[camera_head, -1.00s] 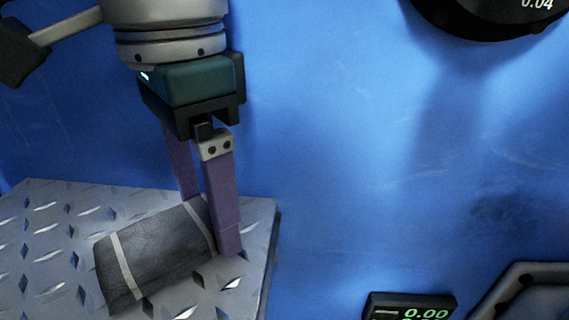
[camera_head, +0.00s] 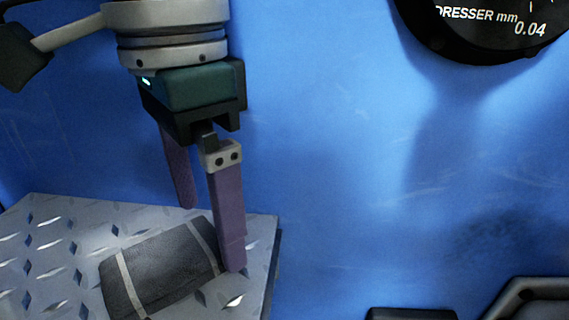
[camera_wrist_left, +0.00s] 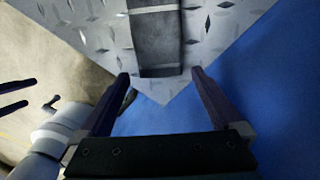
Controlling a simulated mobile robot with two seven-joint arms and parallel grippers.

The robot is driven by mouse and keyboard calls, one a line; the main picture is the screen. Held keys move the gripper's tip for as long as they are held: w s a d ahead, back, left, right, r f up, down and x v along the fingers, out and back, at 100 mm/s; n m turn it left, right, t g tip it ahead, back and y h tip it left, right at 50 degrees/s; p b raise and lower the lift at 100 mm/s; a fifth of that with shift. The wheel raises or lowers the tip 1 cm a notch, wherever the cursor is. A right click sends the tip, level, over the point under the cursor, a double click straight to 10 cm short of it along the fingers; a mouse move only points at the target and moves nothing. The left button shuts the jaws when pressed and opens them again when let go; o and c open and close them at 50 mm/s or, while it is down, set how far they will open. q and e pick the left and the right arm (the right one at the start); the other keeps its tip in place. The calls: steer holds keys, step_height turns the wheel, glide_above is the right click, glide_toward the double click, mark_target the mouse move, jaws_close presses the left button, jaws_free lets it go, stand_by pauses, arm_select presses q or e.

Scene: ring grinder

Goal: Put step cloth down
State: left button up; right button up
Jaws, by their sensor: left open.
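The step cloth (camera_head: 165,268) is a dark grey folded cloth with pale stripes. It lies on the diamond-plate metal step (camera_head: 60,235) near the step's right corner. In the left wrist view the cloth (camera_wrist_left: 157,40) lies flat on the plate, ahead of the fingertips. My left gripper (camera_head: 212,238) has two purple fingers, spread apart on either side of the cloth's right end, with nothing held between them. In the left wrist view the gripper (camera_wrist_left: 160,75) shows open, its fingers wider than the cloth.
A blue panel (camera_head: 330,150) rises behind the step. A black dial (camera_head: 485,30) reading 0.04 is at top right. A dark box (camera_head: 411,314) and a dark-framed part (camera_head: 535,298) are at the lower right edge. The step's left part is bare.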

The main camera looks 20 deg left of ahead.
arm_select(q)
step_height(320, 180, up, 11)
steer(key=p, duration=0.6)
steer(key=shift+f+p, duration=0.15)
steer(key=shift+p, duration=0.25)
steer(key=s+d+r+t+h+p, duration=0.1)
steer(key=s+d+r+p, duration=0.15)
steer(key=r+p, duration=0.6)
steer(key=s+d+r+m+h+p, duration=0.15)
steer(key=d+r+p, duration=0.35)
steer(key=p, duration=0.6)
steer(key=s+d+r+t+h+p, duration=0.1)
steer(key=d+r+h+p, duration=0.15)
steer(key=r+p, duration=0.65)
steer(key=s+a+r+n+t+y+p, duration=0.1)
steer(key=s+a+r+n+y+p, duration=0.2)
steer(key=a+r+p, duration=0.75)
steer(key=s+a+r+n+y+p, duration=0.25)
steer(key=s+r+p, duration=0.4)
steer(key=p, duration=0.85)
step_height(320, 180, up, 37)
steer(key=w+p, duration=0.1)
steer(key=p, duration=3.4)
steer(key=shift+w+a+t+h+p, duration=0.15)
steer(key=shift+t+h+p, duration=0.15)
steer(key=shift+h+p, duration=0.05)
